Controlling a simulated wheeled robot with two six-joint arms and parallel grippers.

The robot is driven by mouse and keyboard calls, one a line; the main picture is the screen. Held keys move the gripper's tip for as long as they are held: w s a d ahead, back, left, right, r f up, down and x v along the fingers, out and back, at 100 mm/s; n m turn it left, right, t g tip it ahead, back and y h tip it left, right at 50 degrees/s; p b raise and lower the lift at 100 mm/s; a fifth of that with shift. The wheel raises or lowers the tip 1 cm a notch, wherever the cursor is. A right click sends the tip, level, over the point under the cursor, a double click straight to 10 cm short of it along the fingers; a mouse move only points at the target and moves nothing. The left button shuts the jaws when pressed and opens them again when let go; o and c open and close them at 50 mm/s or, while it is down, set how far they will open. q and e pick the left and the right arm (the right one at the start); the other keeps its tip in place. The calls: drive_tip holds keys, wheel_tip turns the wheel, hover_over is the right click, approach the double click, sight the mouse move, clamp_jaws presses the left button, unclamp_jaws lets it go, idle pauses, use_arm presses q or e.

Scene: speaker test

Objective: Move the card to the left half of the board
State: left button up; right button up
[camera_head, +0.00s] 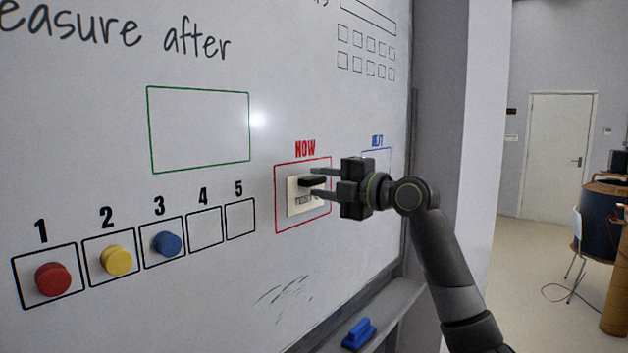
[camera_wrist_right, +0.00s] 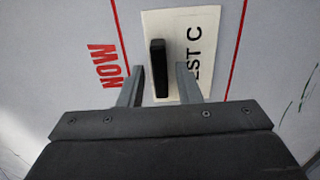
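The card (camera_head: 294,203) is cream with dark lettering and a black grip bar (camera_head: 312,181). It lies on the whiteboard (camera_head: 235,285) inside the red "NOW" frame (camera_head: 303,223). In the right wrist view the card (camera_wrist_right: 213,40) reads partly "EST C". My right gripper (camera_head: 318,181) is at the card, with its fingers on either side of the bar. In the wrist view the bar (camera_wrist_right: 160,70) stands between the fingertips with a gap on each side, so the gripper is open. My left gripper is not in view.
Left of the red frame is a row of numbered boxes with red (camera_head: 53,279), yellow (camera_head: 117,260) and blue (camera_head: 167,243) magnets. An empty green rectangle (camera_head: 200,167) is above. A blue eraser (camera_head: 358,333) rests on the tray below. A blue frame (camera_head: 377,158) lies right.

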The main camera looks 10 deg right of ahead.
drive_tip(key=shift+c, duration=0.3)
clamp_jaws()
drive_tip(key=shift+s+d, duration=0.1)
drive_tip(key=shift+s, duration=0.05)
drive_tip(key=shift+s+d, duration=0.5)
drive_tip(key=shift+s, duration=0.05)
drive_tip(key=shift+s+d+b, duration=0.1)
drive_tip(key=shift+s+b, duration=0.05)
drive_tip(key=shift+b, duration=0.15)
drive_tip(key=shift+b+v, duration=0.65)
drive_tip(key=shift+v, duration=1.65)
drive_tip(key=shift+s+d, duration=0.1)
drive_tip(key=shift+s, duration=0.05)
